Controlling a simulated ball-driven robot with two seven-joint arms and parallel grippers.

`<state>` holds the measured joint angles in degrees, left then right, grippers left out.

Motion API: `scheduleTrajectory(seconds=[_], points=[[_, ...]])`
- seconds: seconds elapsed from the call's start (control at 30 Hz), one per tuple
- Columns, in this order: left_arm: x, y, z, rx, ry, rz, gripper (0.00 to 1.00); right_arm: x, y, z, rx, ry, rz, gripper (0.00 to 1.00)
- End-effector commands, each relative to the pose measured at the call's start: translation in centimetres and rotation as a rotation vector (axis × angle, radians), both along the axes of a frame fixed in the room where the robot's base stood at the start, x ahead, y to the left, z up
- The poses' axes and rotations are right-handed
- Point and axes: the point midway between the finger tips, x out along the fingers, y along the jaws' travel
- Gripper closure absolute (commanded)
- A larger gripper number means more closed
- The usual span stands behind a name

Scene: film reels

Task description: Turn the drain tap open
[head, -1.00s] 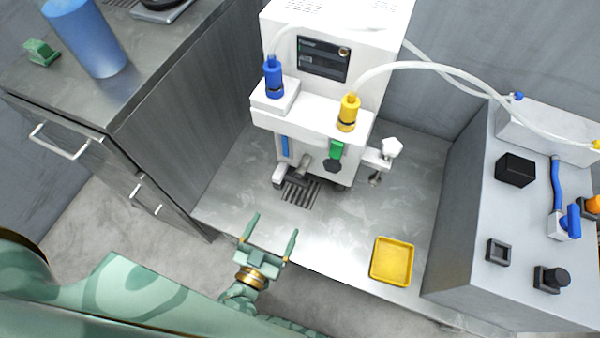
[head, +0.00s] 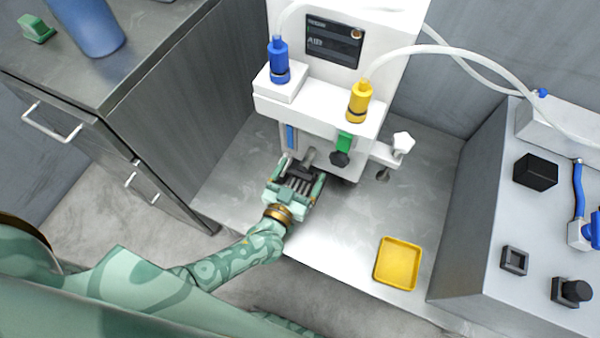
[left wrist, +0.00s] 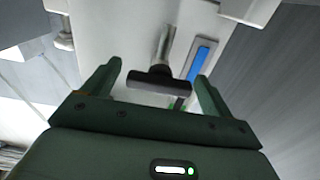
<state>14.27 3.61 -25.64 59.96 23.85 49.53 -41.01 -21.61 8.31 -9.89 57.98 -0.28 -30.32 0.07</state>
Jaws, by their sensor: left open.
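A tap with a dark crossbar handle on a metal stem (head: 309,156) sticks out low on the front of the white machine (head: 330,155), above a dark slotted grate. In the left wrist view the dark crossbar (left wrist: 160,80) lies across the space between my fingers, near their tips; I cannot tell whether they touch it. My left gripper (head: 303,173) is open, reaching in from the front over the grate; it also shows in the left wrist view (left wrist: 158,74). It partly hides the grate and the handle in the head view. My right gripper is not in view.
A green valve (head: 345,141) with a black knob and a white knob (head: 403,142) over a metal nozzle sit right of the tap. A yellow tray (head: 398,263) lies on the bench. Cabinets stand left (head: 165,110) and right (head: 465,220).

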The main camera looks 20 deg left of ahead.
Motion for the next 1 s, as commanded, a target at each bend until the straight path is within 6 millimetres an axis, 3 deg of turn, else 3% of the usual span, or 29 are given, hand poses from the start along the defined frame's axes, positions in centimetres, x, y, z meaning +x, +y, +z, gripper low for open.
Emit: scheduleTrajectory(seconds=[0.03,0.2,0.67,1.0], points=[[-0.01,-0.01,0.01,0.0,0.0,0.0,0.15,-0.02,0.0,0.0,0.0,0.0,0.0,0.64],[-0.03,-0.01,-0.01,0.0,0.0,0.0,0.59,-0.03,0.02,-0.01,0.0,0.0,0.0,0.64],[-0.08,-0.01,-0.04,-0.081,0.004,0.0,0.59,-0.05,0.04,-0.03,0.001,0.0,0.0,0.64],[-0.09,-0.01,-0.07,-0.353,0.013,0.0,0.59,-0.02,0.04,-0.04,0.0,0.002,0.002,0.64]])
